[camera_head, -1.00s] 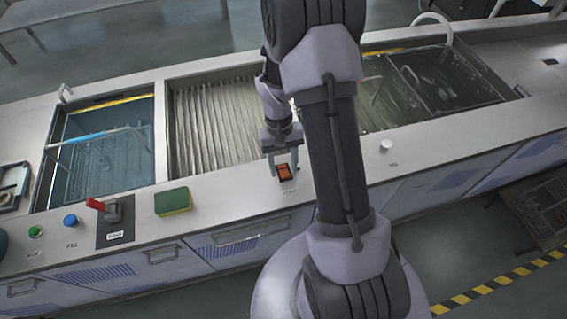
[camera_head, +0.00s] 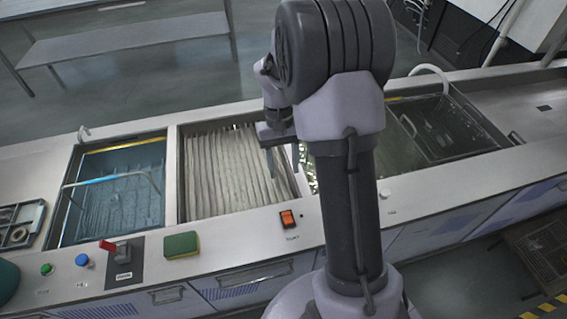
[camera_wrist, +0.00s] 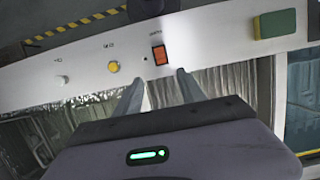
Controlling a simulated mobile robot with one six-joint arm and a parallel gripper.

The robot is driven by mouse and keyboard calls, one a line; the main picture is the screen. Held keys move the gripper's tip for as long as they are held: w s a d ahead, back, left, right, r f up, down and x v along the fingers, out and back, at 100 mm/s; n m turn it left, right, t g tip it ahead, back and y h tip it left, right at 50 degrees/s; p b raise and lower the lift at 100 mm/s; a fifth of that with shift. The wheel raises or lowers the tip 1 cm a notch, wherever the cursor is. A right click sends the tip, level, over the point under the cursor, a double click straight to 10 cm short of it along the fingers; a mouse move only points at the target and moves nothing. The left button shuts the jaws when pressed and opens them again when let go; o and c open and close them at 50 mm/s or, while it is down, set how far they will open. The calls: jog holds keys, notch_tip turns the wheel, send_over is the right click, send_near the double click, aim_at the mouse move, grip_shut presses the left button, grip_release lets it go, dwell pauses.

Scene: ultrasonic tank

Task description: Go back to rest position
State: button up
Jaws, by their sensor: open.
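My gripper (camera_head: 284,162) is open and empty in the head view, raised above the ribbed middle basin (camera_head: 235,170), its fingers pointing down. My arm hides part of the counter and basins to its right. In the wrist view, the two fingers of my gripper (camera_wrist: 160,97) stand apart with nothing between them. The orange-red rocker switch (camera_head: 287,219) on the counter's front strip is apart from the fingers. It also shows in the wrist view (camera_wrist: 159,55), beyond the fingertips.
A left tank (camera_head: 118,195) holds bluish liquid; a right tank (camera_head: 455,130) holds a basket. Floor lies open behind the counter.

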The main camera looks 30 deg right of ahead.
jog(key=s+a+r+t+b, duration=0.3)
jog(key=a+r+b, duration=0.1)
jog(key=a+r, duration=0.2)
jog(key=s+a+r+m+t+y+b, duration=0.1)
jog(key=s+a+t+b, duration=0.4)
jog(key=s+a, duration=0.5)
jog(key=s+r, duration=0.1)
jog(key=s, duration=0.2)
jog(key=shift+s+r+t, duration=0.15)
jog(key=shift+s+t, duration=0.15)
jog(key=shift+s, duration=0.05)
